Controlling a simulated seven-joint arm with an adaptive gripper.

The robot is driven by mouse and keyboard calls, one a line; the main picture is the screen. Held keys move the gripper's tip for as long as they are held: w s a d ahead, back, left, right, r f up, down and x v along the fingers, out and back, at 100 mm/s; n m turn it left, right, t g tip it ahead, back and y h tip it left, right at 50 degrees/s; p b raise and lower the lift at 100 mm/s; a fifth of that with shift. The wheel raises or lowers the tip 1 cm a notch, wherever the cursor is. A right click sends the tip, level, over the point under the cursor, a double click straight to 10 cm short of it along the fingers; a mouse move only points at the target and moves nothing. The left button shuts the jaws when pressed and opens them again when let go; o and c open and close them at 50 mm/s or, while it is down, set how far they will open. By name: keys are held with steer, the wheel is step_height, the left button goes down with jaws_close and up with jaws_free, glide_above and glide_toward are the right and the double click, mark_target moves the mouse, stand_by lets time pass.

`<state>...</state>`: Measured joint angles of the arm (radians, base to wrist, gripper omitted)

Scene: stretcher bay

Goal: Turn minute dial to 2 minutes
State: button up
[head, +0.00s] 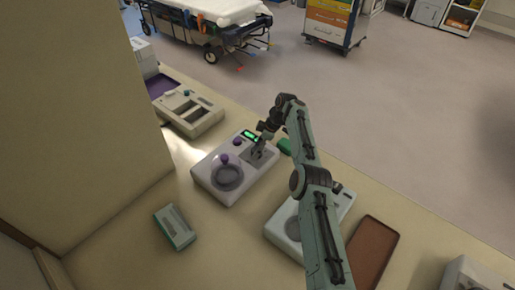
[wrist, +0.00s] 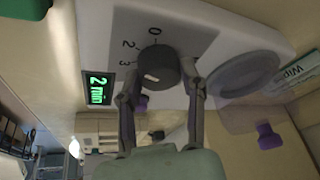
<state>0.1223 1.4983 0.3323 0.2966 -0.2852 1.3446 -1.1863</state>
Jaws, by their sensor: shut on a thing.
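The dark minute dial (wrist: 158,68) sits on a grey panel of a white device (head: 213,186), with the marks 0, 2 and 3 visible beside it. The dial has a pale mark on its face. My gripper (wrist: 163,88) is shut on the dial, one finger on each side; in the head view my gripper (head: 258,152) covers most of the dial. A green-lit display (wrist: 98,88) beside the dial reads "2 min"; it also shows in the head view (head: 250,135).
The device also has a round grey plate (head: 227,177) and purple knobs. A beige device (head: 190,112) stands behind left, a small teal-edged box (head: 174,227) lies front left, and a white device (head: 283,230) and brown tray (head: 373,250) stand to the right. Bare counter lies between them.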

steer(key=shift+f, duration=0.15)
steer(key=o, duration=1.2)
steer(key=shift+c, duration=0.2)
steer(key=v, duration=0.7)
steer(key=shift+d+r, duration=0.1)
steer(key=shift+r, duration=0.25)
